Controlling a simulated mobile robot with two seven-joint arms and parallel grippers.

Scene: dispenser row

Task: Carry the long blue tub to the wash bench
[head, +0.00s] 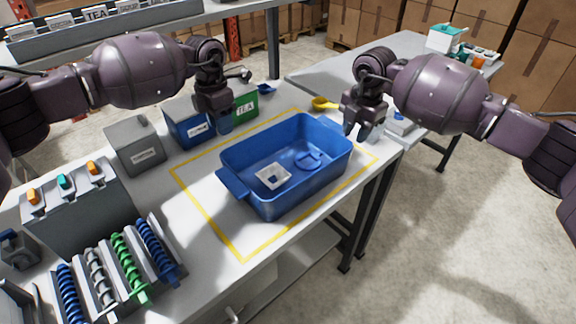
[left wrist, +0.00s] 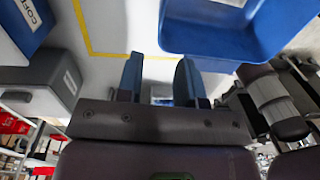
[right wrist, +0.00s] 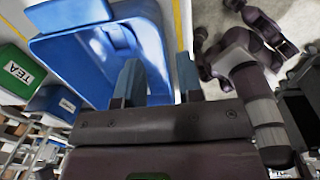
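The long blue tub (head: 262,207) stands on the near table inside a yellow outline. My right gripper (head: 358,132) is open beside the tub's right end. In the right wrist view, the tub's end (right wrist: 152,45) shows just beyond the spread fingers; I cannot tell whether they touch.
Grey (head: 135,145), blue (head: 187,122) and green (head: 244,104) canisters stand behind the tub. A yellow scoop (head: 325,103) lies near its far right. Coil dispensers (head: 128,265) fill the near left. A second grey table (head: 330,73) adjoins at the back right, with open floor to the right.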

